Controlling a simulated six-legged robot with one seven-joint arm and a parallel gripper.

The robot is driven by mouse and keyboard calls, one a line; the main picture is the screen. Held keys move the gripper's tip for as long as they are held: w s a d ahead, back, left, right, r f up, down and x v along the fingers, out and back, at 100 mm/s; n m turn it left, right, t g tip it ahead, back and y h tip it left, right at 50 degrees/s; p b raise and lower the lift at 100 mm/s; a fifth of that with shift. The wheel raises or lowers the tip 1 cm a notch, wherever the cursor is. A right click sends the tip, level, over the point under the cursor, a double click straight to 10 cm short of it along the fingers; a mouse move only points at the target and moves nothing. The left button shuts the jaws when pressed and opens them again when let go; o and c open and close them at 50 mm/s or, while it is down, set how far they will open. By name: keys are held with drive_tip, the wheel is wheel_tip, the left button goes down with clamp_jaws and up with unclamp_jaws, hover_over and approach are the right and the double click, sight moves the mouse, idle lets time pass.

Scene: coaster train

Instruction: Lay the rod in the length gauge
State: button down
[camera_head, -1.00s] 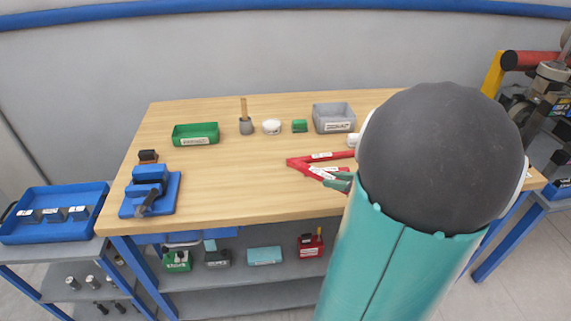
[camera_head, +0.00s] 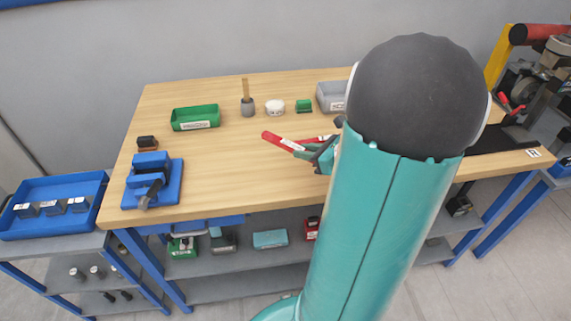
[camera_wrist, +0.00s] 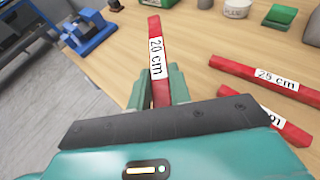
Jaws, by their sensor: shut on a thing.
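My gripper (camera_wrist: 158,84) is shut on a red rod (camera_wrist: 155,33) with a white "20 cm" label. The rod sticks out beyond the fingers, its far end free. In the head view my gripper (camera_head: 324,158) is partly behind my arm, and the held rod (camera_head: 280,140) points up and left over the bench. A blue fixture (camera_head: 152,182) with a grey handle stands at the bench's left end; it also shows in the wrist view (camera_wrist: 90,32). I cannot tell whether it is the length gauge. No other clear gauge shows.
A red "25 cm" rod (camera_wrist: 262,76) and another red rod (camera_wrist: 275,122) lie on the wooden bench (camera_head: 220,160). A green tray (camera_head: 195,118), a grey pot (camera_head: 248,107), a white pot (camera_head: 275,108) and a grey bin (camera_head: 330,97) stand behind. The bench's middle left is clear.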

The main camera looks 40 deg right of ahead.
hover_over(286, 173)
drive_tip(key=f, duration=0.5)
drive_tip(key=shift+s+f, duration=0.35)
drive_tip(key=shift+f, duration=0.05)
drive_tip(key=shift+w+f, duration=0.2)
drive_tip(key=shift+f, duration=0.75)
drive_tip(key=shift+w+f, duration=0.15)
drive_tip(key=shift+f, duration=0.75)
drive_tip(key=shift+f, duration=0.1)
drive_tip(key=c, duration=1.7)
unclamp_jaws()
drive_tip(key=shift+f, duration=0.1)
drive_tip(key=o, duration=0.4)
